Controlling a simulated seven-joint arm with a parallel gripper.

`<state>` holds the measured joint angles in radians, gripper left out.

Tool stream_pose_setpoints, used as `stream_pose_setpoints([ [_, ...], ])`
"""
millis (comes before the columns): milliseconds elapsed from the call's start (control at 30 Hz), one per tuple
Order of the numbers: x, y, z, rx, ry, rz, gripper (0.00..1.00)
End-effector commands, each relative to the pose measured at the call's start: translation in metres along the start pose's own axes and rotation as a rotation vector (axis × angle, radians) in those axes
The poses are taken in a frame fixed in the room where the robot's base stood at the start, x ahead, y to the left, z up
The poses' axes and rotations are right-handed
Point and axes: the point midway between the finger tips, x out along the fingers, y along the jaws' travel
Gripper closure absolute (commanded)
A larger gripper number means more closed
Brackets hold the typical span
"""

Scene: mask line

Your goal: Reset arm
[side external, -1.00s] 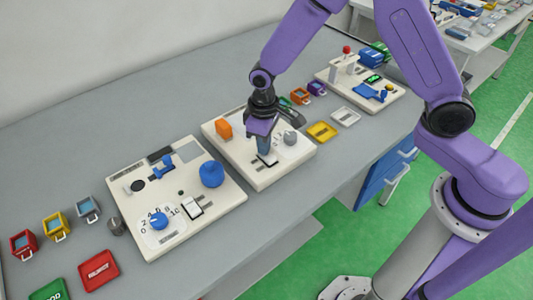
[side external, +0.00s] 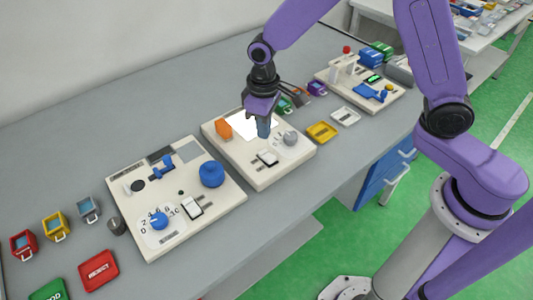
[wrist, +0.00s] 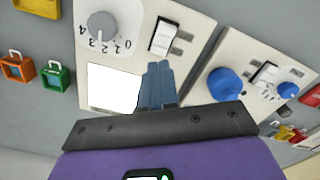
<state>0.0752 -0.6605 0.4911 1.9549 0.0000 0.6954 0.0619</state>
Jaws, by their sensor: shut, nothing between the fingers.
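My purple arm ends in my gripper (side external: 264,130), shut and empty, held above the middle panel (side external: 285,172). Its blue-grey fingers also show shut in the wrist view (wrist: 157,85). The panel carries a lit white square (side external: 252,124), an orange block (side external: 224,129), a grey dial (side external: 290,138) and a white rocker switch (side external: 268,158). In the wrist view the bright square (wrist: 112,87), the numbered dial (wrist: 102,25) and the rocker switch (wrist: 164,37) lie beyond the fingers. The fingertips appear apart from the switch.
The left panel (side external: 190,235) has a blue dome (side external: 212,174), a blue knob (side external: 159,221) and a switch. A third panel (side external: 375,106) stands at the back right. Small bins, a yellow tray (side external: 322,132) and a red REJECT tray (side external: 98,271) lie around on the grey table.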

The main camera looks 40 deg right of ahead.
Motion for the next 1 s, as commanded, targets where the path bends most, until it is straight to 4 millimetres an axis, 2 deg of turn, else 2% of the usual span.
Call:
stream_pose_setpoints([
  [200, -0.012, 0.000, 0.000, 0.000, 0.000, 0.000, 1.00],
  [533, -0.013, 0.000, 0.000, -0.001, 0.000, 0.000, 1.00],
  [667, -0.018, -0.003, 0.007, -0.018, 0.002, 0.000, 1.00],
  [767, -0.028, -0.007, 0.022, -0.054, 0.006, -0.001, 1.00],
  [1000, -0.058, -0.019, 0.084, -0.186, 0.014, -0.002, 1.00],
])
